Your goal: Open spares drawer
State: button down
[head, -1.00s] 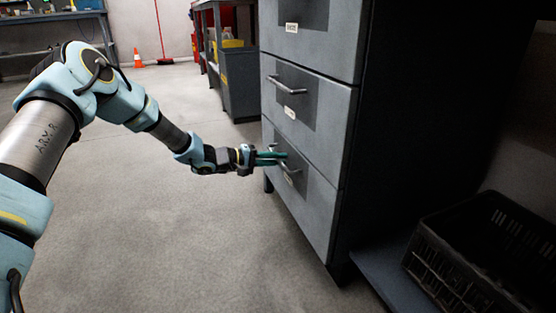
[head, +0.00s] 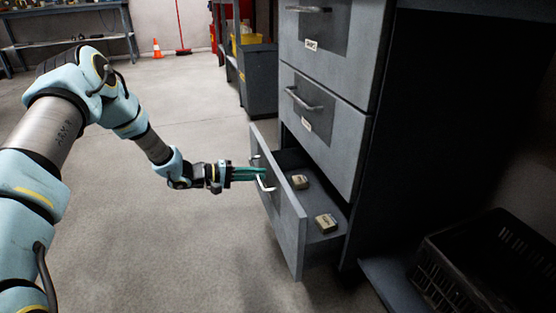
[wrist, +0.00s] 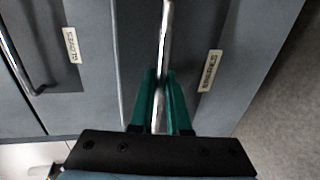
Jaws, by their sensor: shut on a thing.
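The spares drawer (head: 290,235) is the bottom drawer of a grey cabinet and stands partly pulled out in the head view. Two small boxes (head: 325,222) and (head: 300,181) lie inside it. My gripper (head: 262,174) is at the drawer's front, shut on its metal handle. In the wrist view the green fingers (wrist: 160,105) stand on both sides of the handle bar (wrist: 166,45). A label (wrist: 210,70) sits beside the handle; its text is too blurred to read.
Two shut drawers (head: 325,130) are above the open one. A black crate (head: 480,260) sits on a low shelf at the right. The floor (head: 190,250) left of the drawer is clear. An orange cone (head: 156,48) stands far back.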

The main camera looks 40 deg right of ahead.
jog(key=f+p+v, duration=0.3)
jog(key=p+v, duration=0.1)
jog(key=v, duration=1.2)
jog(key=shift+a+f, duration=0.2)
jog(key=shift+a, duration=0.2)
jog(key=shift+w, duration=0.1)
jog(key=c, duration=1.2)
grip_release()
jog(key=shift+o, duration=0.2)
jog(key=p+v, duration=0.2)
jog(key=v, duration=0.8)
jog(key=shift+w+a, duration=0.2)
jog(key=shift+a, duration=0.1)
jog(key=shift+r, duration=0.1)
